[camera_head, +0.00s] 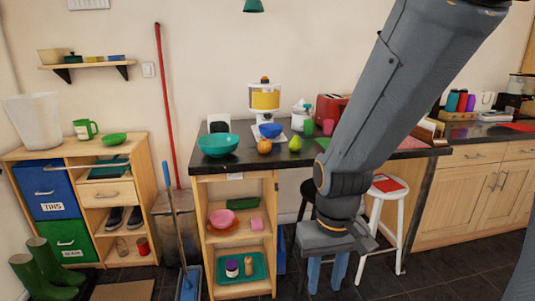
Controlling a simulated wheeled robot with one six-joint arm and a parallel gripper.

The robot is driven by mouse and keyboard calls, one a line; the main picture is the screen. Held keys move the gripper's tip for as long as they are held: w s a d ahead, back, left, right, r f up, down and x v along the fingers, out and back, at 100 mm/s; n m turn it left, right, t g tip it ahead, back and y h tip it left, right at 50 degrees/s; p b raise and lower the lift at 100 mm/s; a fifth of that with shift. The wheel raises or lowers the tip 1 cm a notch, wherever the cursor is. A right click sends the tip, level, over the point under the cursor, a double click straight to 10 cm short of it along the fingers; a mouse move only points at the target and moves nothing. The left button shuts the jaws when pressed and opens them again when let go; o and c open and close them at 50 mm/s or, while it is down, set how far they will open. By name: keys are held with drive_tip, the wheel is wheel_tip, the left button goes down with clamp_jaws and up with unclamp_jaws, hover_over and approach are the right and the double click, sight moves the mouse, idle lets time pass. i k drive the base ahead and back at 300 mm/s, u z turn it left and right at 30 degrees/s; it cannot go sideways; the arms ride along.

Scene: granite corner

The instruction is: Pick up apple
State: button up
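A round orange-coloured fruit (264,146) lies on the dark counter (243,163) near its front edge; at this size I cannot tell whether it is an apple or an orange. A green pear-shaped fruit (295,144) stands to its right. No other apple-like fruit is plain to see. My gripper (327,273) points down, in front of the counter and lower in the picture than its top, to the right of the open shelves. Its two blue fingers are apart with nothing seen between them. My arm hides part of the counter's right side.
A teal bowl (218,145) and a smaller blue bowl (270,130) stand left of and behind the fruit. A yellow-and-white appliance (264,99), a spray bottle (299,117) and a green cup (308,127) are behind. A white stool (398,227) stands right of my gripper.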

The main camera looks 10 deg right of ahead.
sight(264, 146)
drive_tip(key=z, duration=0.2)
drive_tip(key=i, duration=1.25)
drive_tip(key=u, duration=0.45)
